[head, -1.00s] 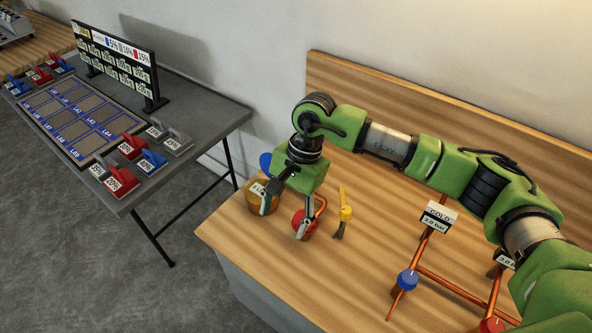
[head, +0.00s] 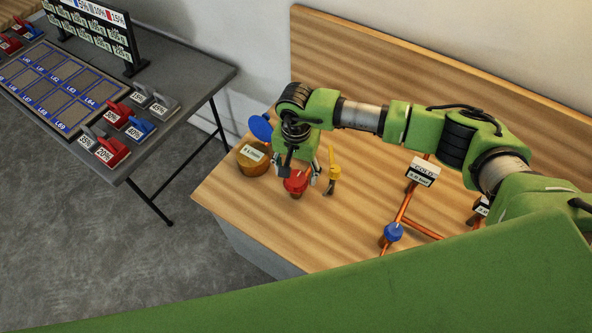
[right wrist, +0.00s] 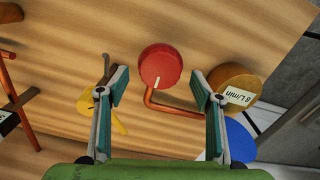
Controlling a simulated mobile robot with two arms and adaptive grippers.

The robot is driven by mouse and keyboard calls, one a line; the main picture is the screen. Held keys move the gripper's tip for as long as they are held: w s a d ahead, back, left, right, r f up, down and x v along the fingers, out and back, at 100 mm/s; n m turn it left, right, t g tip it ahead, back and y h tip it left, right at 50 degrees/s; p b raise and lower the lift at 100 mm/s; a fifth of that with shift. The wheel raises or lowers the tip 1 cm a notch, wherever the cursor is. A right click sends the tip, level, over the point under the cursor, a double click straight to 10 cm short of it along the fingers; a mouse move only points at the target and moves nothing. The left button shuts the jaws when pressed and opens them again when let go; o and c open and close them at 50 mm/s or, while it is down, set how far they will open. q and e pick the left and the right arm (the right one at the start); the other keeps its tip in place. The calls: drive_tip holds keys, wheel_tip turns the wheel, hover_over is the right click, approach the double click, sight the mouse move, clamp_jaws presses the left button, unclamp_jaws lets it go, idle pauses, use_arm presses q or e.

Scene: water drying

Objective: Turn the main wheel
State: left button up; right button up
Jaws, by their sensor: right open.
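A red round wheel (head: 296,183) stands on the wooden bench near its left end. In the right wrist view the red wheel (right wrist: 160,65) shows from above, with a copper-red bent pipe (right wrist: 172,110) beside it. My right gripper (head: 301,171) points down at the red wheel and is open. In the right wrist view its two fingers (right wrist: 158,78) stand apart, one to each side of the wheel, with visible gaps. I cannot tell whether the fingertips are down at the wheel's height. My left gripper is not in view.
A wooden-brown cylinder (head: 253,160) with a label and a blue disc (head: 261,127) are left of the wheel. A yellow-handled tap (head: 332,166) stands close on its right. Copper pipes with a blue knob (head: 393,232) are further right. A grey table (head: 205,85) stands at left.

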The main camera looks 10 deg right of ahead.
sight(296, 180)
drive_tip(key=shift+f, duration=0.85)
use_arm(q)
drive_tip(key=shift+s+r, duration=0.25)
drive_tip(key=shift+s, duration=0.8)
use_arm(e)
drive_tip(key=shift+f, duration=0.3)
drive_tip(key=c, duration=1.1)
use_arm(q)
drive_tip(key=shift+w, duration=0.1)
